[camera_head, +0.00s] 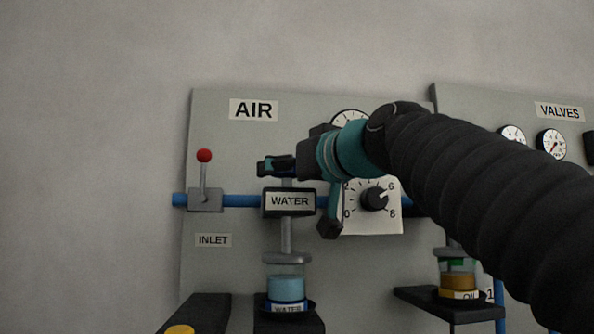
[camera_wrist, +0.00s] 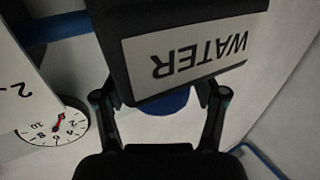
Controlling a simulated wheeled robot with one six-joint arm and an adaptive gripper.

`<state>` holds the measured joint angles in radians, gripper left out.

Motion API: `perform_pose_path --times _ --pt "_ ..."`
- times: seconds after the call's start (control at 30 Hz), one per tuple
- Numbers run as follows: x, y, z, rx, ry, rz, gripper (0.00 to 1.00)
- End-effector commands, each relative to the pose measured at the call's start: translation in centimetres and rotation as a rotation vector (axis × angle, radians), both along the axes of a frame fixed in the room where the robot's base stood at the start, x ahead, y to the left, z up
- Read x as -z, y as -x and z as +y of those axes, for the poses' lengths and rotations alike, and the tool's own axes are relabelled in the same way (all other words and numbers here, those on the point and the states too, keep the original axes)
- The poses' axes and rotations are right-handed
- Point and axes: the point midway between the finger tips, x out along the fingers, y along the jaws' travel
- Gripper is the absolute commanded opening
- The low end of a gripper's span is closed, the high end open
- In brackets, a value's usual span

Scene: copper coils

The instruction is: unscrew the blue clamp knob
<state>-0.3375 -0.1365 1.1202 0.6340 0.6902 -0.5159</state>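The blue clamp knob shows in the wrist view as a rounded blue piece (camera_wrist: 168,103), partly covered by the black block labelled WATER (camera_wrist: 185,58). My gripper (camera_wrist: 163,95) has one finger on each side of the blue piece, with light gaps beside it. The fingertips are partly hidden at the block's edge, so contact is unclear; the fingers look spread. In the head view my gripper (camera_head: 275,166) is just above the WATER block (camera_head: 290,201), pointing left. I cannot make out the blue knob there.
A blue pipe (camera_head: 240,200) runs through the block, with a red-tipped inlet lever (camera_head: 204,172) to its left. A dial plate (camera_head: 375,213) is close at right, partly behind my wrist. A jar of blue liquid (camera_head: 286,284) stands below. A gauge (camera_wrist: 57,124) shows at lower left.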

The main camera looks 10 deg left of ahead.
Motion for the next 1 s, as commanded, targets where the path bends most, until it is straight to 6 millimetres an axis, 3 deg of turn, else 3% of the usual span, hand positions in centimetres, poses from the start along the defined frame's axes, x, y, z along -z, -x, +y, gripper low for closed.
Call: perform_pose_path --times 0.03,0.13,0.57,1.0 --pt "0.0 0.01 -0.01 0.0 0.0 0.0 0.5" --pt "-0.01 0.01 -0.01 0.0 0.0 0.0 0.25" --pt "0.15 -0.1 -0.08 -0.044 0.0 0.001 0.24" --pt "0.06 -0.23 -0.14 -0.298 -0.001 0.0 0.24"
